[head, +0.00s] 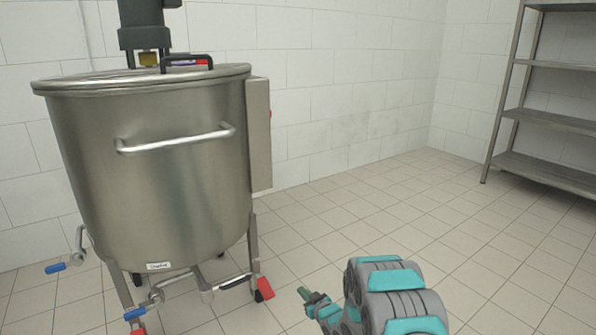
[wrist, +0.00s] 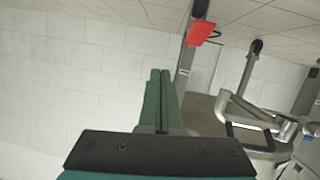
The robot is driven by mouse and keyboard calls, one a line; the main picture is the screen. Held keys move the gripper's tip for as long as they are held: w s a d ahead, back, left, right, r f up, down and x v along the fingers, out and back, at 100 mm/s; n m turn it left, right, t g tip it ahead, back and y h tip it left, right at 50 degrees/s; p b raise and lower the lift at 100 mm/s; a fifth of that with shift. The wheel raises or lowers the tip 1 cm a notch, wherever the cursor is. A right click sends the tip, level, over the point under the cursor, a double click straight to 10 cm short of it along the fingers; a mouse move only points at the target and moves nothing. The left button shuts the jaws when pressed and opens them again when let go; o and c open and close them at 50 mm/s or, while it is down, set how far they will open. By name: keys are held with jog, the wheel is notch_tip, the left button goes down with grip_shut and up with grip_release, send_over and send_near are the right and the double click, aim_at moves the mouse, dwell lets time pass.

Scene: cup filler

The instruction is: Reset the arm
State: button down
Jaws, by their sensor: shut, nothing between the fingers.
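My gripper (wrist: 160,78) is shut and empty in the wrist view, its two green fingers pressed side by side. In the head view my gripper (head: 304,293) shows small at the end of my grey and teal arm, at the bottom right of centre. It is in the open air, apart from the tank, to the right of the tank's legs.
A large steel tank (head: 160,180) on legs stands at the left, with a red pedal (head: 264,288) at its right foot. The red pedal also shows in the wrist view (wrist: 201,32). An empty metal shelf (head: 550,118) stands at the right. The tiled floor between is clear.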

jog(key=s+d+r+m+g+h+p, duration=0.1)
jog(key=s+d+r+g+h+p, duration=0.2)
jog(key=d+r, duration=0.6)
jog(key=s+d+r+m+g+h, duration=0.3)
jog(key=s+d+r+h, duration=0.15)
jog(key=s+r, duration=0.8)
jog(key=s+r+m+g+p, duration=0.1)
jog(key=s+r+g, duration=0.2)
jog(key=s, duration=1.1)
jog(key=s+r+m+g+p, duration=0.1)
jog(key=s+r, duration=0.5)
jog(key=s, duration=0.8)
jog(key=s+r+g+p, duration=0.2)
jog(key=s+r+g, duration=0.2)
jog(key=s, duration=1)
jog(key=shift+s+a+r+m+g+y, duration=0.15)
jog(key=shift+r+m+g+y, duration=0.2)
jog(key=shift+r, duration=0.2)
